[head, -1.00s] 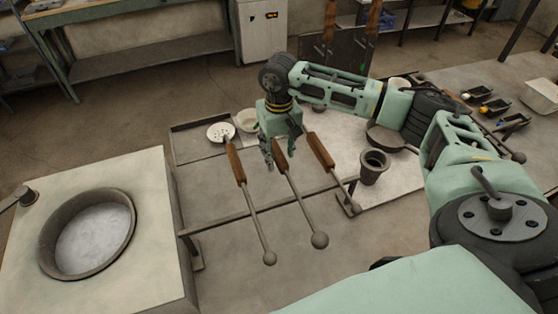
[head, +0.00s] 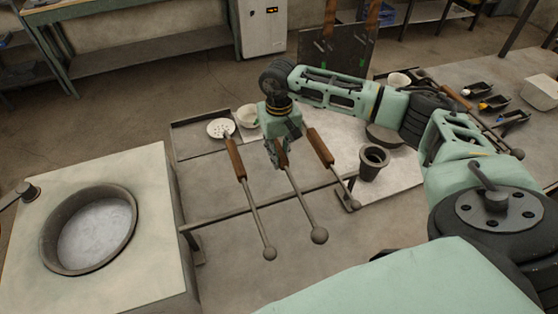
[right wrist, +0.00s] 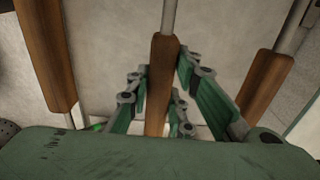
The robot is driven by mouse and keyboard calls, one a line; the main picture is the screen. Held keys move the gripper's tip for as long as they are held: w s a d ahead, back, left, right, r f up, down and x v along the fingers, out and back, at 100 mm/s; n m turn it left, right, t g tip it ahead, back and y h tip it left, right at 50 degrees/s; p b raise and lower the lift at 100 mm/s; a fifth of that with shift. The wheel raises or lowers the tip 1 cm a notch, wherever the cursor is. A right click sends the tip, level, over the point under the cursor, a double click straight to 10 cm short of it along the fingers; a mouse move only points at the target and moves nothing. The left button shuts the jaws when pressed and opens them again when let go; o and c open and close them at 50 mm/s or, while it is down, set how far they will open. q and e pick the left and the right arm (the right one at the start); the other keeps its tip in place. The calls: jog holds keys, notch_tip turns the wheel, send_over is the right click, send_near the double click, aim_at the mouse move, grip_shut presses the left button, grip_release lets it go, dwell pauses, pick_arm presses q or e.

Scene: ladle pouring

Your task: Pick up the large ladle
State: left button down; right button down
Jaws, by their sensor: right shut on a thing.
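Three ladles with wooden handles and grey metal rods lie side by side across a rail in the head view. The middle ladle (head: 319,235) has the largest-looking bowl end. My right gripper (head: 279,158) is at its wooden handle and shut on it; the gripper hides part of the handle. In the right wrist view the handle (right wrist: 163,75) runs between the two green fingers (right wrist: 165,108). The left ladle (head: 269,254) and the right ladle (head: 319,147) lie on either side, apart from the fingers. My left gripper is not in view.
A furnace block with a round basin (head: 50,260) stands at the left. The rail (head: 215,221) supports the ladle rods. A dark crucible (head: 373,163), a perforated dish (head: 220,128) and a pale bowl (head: 246,115) stand near my right arm.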

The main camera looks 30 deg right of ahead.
dwell(0.3)
jog(key=shift+w+r, duration=0.1)
jog(key=shift+r+b, duration=0.45)
jog(key=shift+r, duration=0.25)
notch_tip(320, 180, up, 3)
jog(key=shift+d+f+b, duration=0.15)
jog(key=shift+f+b, duration=0.05)
jog(key=shift+b, duration=0.5)
jog(key=s+d+r+b, duration=0.4)
jog(key=s+d+r, duration=0.3)
jog(key=s+d, duration=0.1)
jog(key=shift+s, duration=0.15)
